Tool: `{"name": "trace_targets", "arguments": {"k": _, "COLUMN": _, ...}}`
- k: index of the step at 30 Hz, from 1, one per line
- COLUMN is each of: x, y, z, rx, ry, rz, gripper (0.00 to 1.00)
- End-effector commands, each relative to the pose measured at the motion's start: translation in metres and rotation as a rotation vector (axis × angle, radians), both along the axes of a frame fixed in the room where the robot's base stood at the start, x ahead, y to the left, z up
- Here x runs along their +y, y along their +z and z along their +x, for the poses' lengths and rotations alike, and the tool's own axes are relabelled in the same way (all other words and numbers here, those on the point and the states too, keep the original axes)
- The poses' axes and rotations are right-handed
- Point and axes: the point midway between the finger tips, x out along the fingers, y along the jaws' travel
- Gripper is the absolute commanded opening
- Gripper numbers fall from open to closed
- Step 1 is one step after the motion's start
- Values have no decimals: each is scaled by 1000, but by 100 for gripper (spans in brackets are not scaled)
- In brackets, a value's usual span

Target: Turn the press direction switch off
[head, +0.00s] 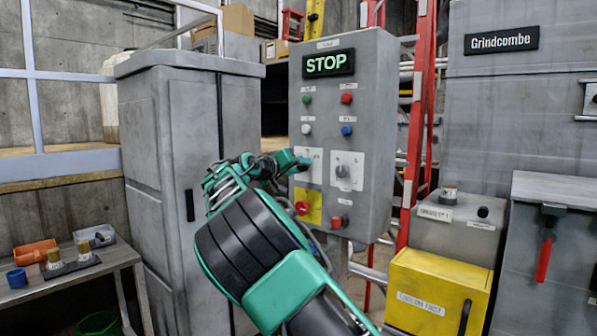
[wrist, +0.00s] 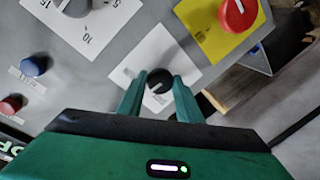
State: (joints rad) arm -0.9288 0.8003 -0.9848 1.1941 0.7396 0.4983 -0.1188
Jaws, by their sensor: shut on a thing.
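A grey control panel (head: 377,120) faces me with two rotary switches on white plates. My gripper (head: 297,163) is at the left switch and hides much of it in the head view. In the wrist view, the round black switch knob (wrist: 159,81) sits on its white plate (wrist: 182,61). My gripper's two green fingers (wrist: 159,98) are on either side of this knob and shut on it. The knob has a small pale mark near the fingertips; its exact setting is not clear. The plate's lettering is too small to read, so I cannot confirm its name.
The numbered switch (head: 342,171) is to the right. A red knob on a yellow plate (head: 310,208) is below my gripper. Coloured buttons (head: 346,98) and a lit STOP display (head: 328,63) are above. A grey cabinet (head: 190,130) stands left.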

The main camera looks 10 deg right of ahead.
Motion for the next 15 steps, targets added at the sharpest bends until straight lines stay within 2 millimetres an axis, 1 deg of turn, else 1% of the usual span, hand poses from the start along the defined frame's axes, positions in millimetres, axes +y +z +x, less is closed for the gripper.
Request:
{"name": "trace_targets", "arguments": {"k": 1, "x": 6, "y": 1, "z": 3, "rx": 14, "ry": 14, "rz": -15, "gripper": 10}}
{"name": "trace_targets", "arguments": {"k": 6, "x": 6, "y": 1, "z": 3, "rx": 60, "ry": 14, "rz": -48, "gripper": 10}}
{"name": "trace_targets", "arguments": {"k": 15, "x": 7, "y": 1, "z": 3, "rx": 84, "ry": 16, "rz": -66, "gripper": 10}}
